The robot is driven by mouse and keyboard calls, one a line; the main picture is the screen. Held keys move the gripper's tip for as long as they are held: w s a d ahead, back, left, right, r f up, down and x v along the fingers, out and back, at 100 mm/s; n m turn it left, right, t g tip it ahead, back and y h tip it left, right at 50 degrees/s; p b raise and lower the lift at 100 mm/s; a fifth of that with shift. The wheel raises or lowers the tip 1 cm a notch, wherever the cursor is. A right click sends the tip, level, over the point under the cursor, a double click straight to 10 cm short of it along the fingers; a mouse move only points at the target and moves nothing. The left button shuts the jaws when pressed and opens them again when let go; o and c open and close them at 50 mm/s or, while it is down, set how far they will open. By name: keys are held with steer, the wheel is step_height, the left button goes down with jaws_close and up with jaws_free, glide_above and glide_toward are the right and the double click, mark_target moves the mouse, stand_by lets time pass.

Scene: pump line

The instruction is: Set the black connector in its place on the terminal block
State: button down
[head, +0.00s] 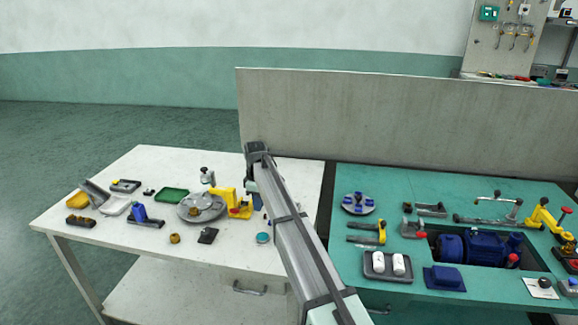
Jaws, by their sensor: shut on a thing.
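My arm reaches from the bottom of the head view up across the white table's right end. Its long link hides what lies behind it, and my gripper cannot be made out there. I cannot pick out the black connector for certain. A small black piece (148,191) lies toward the back left of the white table, and a flat dark block (207,235) lies near its front edge. Both are too small to name. I cannot tell which thing is the terminal block.
The white table (110,235) holds a round grey plate (190,208), a green tray (171,195) and yellow clamp-like parts (238,209). The teal bench (345,272) on the right holds a blue motor (485,248) and a tray with white cylinders (372,275). A grey panel (400,115) stands behind.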

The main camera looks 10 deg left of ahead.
steer(key=shift+m, duration=0.5)
steer(key=d, duration=0.2)
steer(key=w+d+r, duration=0.1)
steer(key=d, duration=0.2)
steer(key=d+r, duration=0.1)
steer(key=d, duration=0.2)
steer(key=shift+w, duration=0.3)
steer(key=shift+s+d+r, duration=0.2)
steer(key=shift+s+d, duration=0.05)
steer(key=shift+d, duration=0.35)
steer(key=shift+s+d+r, duration=0.15)
steer(key=shift+s+d, duration=0.05)
steer(key=shift+d, duration=0.4)
steer(key=shift+s+n, duration=0.2)
steer(key=shift+n, duration=0.6)
steer(key=shift+f, duration=0.1)
steer(key=shift+f, duration=0.1)
steer(key=shift+f, duration=2.25)
steer(key=shift+f, duration=0.2)
